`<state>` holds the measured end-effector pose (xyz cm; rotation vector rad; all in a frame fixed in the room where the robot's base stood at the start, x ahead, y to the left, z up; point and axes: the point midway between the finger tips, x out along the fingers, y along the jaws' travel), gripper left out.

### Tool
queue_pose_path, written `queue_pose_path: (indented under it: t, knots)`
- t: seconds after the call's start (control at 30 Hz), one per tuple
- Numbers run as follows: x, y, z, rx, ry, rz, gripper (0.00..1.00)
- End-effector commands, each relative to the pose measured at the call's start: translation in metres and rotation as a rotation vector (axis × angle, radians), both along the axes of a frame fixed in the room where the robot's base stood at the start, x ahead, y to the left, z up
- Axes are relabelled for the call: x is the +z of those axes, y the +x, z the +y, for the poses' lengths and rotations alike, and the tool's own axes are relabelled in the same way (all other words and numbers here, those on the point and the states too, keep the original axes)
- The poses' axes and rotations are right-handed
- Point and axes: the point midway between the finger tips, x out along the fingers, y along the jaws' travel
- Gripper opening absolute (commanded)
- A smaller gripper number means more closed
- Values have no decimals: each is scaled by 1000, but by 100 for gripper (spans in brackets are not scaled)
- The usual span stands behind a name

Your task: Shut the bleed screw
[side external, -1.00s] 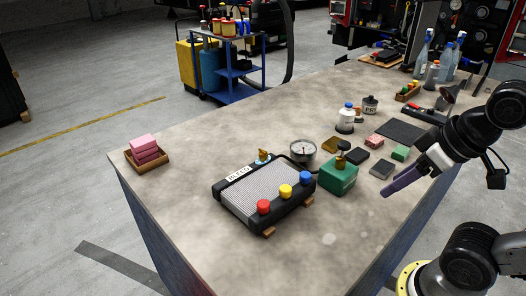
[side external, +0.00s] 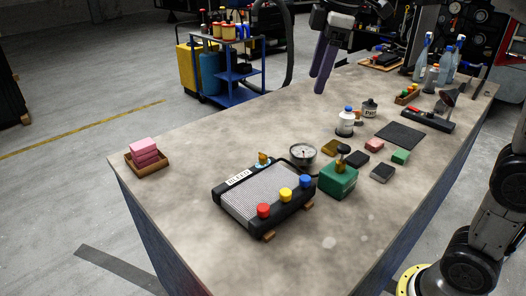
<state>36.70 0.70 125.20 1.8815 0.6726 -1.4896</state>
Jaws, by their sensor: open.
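The radiator (side external: 250,200) lies flat on wooden blocks on the workbench, with a black frame, a silver mesh core and a white label at its far left. Red, yellow and blue caps stand along its near right edge. A small brass screw (side external: 263,158), which looks like the bleed screw, stands at its far edge beside the label, on a pale blue spot. I cannot tell how far it is turned. My gripper (side external: 320,82) hangs above the far edge of the bench, up and right of the screw. Its purple fingers point down, open and empty, touching nothing.
A pressure gauge (side external: 303,152) with a hose and a green pump box (side external: 338,181) stand right of the radiator. Pink sponges (side external: 145,151) sit in a wooden tray at left.

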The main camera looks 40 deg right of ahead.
Motion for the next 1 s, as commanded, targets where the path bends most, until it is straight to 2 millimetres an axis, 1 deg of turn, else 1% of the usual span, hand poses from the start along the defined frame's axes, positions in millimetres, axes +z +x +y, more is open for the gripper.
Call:
queue_pose_path:
  t: [0.03, 0.13, 0.2, 0.27, 0.3, 0.4, 0.53, 0.77, 0.87, 1.0]
  knots:
    - [-5, 22, 1, 26, -5, 26, 62]
    - [-18, 58, 4, 71, -14, 69, 62]
    - [-32, 82, 6, 91, -17, 99, 62]
    - [-45, 100, 7, 98, -18, 122, 62]
    - [-55, 111, 8, 99, -18, 136, 62]
    - [-79, 131, 11, 101, -18, 167, 62]
    - [-105, 141, 12, 104, -16, 214, 62]
    - [-126, 142, 13, 104, -17, 233, 62]
    - [-142, 141, 13, 104, -17, 234, 62]
    - [-170, 141, 13, 103, -16, 234, 62]
